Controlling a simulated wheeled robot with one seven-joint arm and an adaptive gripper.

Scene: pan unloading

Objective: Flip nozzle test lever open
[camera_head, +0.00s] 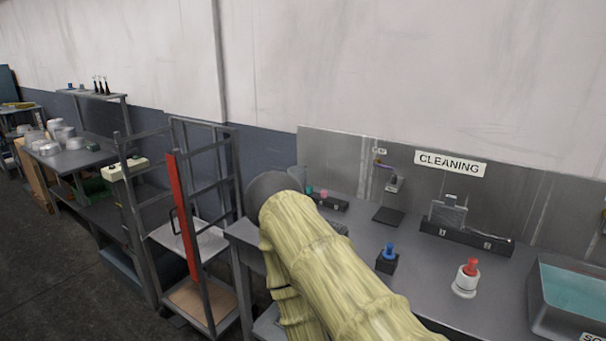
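No part is labelled clearly enough for me to tell which one is the nozzle test lever. A blue-topped fitting on a black block (387,260) stands upright on the bench (425,277). A red-topped fitting on a white round base (466,279) stands to its right. A small grey device (394,184) is at the back panel above a dark square plate (388,215). My arm, in a yellowish sleeve, reaches up from the bottom centre and ends in a dark rounded link at the bench's left end. My gripper's fingers do not show.
A teal-filled tub (570,295) sits at the bench's right end. A black holder (465,238) stands below the CLEANING sign (450,163). A small rack (329,201) is at the back left. A grey rack with a red upright (183,215) stands left of my arm.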

